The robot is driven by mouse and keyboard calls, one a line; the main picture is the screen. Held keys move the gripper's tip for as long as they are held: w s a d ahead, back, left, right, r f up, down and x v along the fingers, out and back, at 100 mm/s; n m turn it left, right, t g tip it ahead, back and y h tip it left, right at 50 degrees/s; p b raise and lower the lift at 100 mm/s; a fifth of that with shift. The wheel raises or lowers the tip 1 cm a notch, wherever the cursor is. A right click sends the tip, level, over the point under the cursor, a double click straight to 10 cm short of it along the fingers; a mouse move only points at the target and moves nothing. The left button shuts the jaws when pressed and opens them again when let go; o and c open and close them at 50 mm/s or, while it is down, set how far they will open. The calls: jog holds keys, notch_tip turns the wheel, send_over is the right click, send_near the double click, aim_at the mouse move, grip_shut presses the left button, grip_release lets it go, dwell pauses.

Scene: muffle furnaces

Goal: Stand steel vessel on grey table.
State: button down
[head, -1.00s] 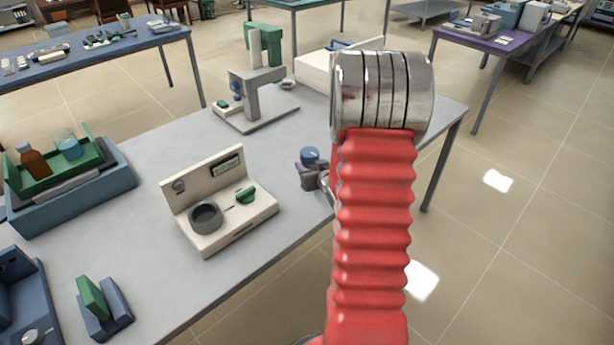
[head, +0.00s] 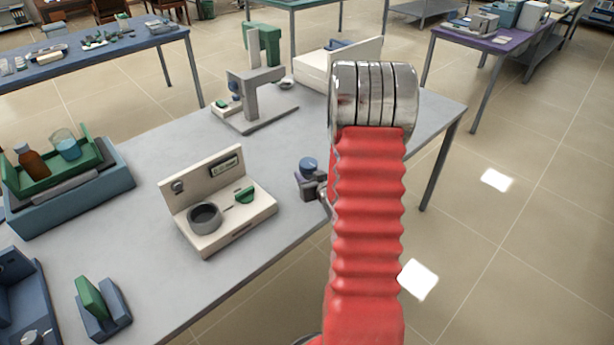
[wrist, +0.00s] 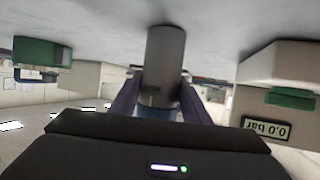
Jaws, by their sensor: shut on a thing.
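The steel vessel (wrist: 165,58) is a plain grey cylinder between the two fingers of my gripper (wrist: 160,92) in the wrist view. That view is upside down, so the grey table (wrist: 80,16) fills its top. The vessel's far end is at or very near the table surface, with a soft shadow there; I cannot tell whether it touches. In the head view my gripper (head: 309,185) is over the right front edge area of the grey table (head: 140,245), partly hidden by my red arm. A blue round top (head: 308,164) shows just above it.
A cream instrument with a round well (head: 225,215) stands left of my gripper. A grey stand (head: 250,95) is behind, and a cream box (head: 320,70) at the back. A blue tray (head: 75,200) and a green block (head: 92,297) are at left. Bare tabletop lies between them.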

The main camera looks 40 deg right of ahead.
jog(key=c, duration=1)
grip_release()
jog(key=v, duration=1.2)
jog(key=shift+w+r, duration=0.1)
